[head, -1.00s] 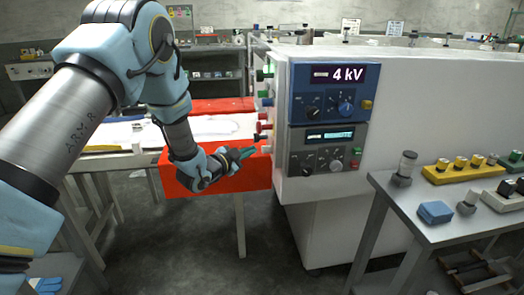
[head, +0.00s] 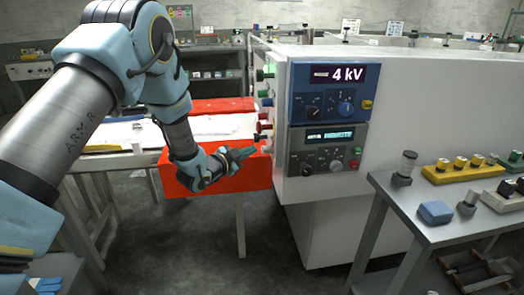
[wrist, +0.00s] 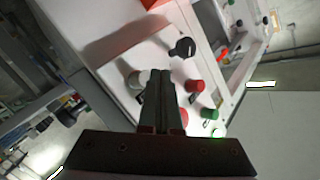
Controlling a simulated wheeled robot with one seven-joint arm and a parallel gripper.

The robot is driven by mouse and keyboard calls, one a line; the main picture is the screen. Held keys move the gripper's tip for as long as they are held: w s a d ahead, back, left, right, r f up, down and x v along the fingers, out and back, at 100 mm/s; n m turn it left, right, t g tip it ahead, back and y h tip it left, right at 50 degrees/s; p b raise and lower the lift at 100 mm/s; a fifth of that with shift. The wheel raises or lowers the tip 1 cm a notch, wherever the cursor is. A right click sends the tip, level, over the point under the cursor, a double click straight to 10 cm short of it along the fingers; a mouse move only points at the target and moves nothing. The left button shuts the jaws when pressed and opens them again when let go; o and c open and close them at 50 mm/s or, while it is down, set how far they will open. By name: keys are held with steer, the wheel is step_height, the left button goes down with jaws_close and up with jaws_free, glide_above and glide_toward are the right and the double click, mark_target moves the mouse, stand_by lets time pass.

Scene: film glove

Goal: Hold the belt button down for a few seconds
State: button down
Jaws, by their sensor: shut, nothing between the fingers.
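The control panel on the left end of the white machine (head: 430,110) carries several buttons and knobs. Green ones (head: 269,72) are at the top, red ones (head: 264,127) lower, and a pale one (head: 266,149) is near the bottom. In the wrist view I see a pale grey button (wrist: 135,79), a black knob (wrist: 182,47), a red button (wrist: 195,86) and a green button (wrist: 210,113). No label tells me which is the belt button. My gripper (head: 254,150) is shut and empty, its tips close to the lower panel; contact cannot be told.
A blue control unit (head: 302,83) reads 4 kV, above a grey unit (head: 297,139) with a small display. An orange-red box or panel (head: 230,180) is behind my gripper. A grey bench (head: 385,185) with small parts stands at the right.

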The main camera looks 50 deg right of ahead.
steer(key=shift+s+d, duration=0.1)
steer(key=shift+d, duration=0.05)
steer(key=shift+s+d+b, duration=0.15)
steer(key=shift+d+b, duration=0.05)
steer(key=shift+b, duration=0.1)
steer(key=shift+s+d, duration=0.3)
steer(key=shift+d, duration=0.05)
stand_by(1.6)
steer(key=shift+w+a+b, duration=0.1)
steer(key=shift+b, duration=0.2)
stand_by(2.1)
steer(key=shift+w+a, duration=0.45)
steer(key=shift+a, duration=0.15)
steer(key=w+a+b, duration=0.1)
steer(key=w+a, duration=0.2)
steer(key=shift+w+a, duration=0.1)
steer(key=shift+a, duration=0.3)
stand_by(0.6)
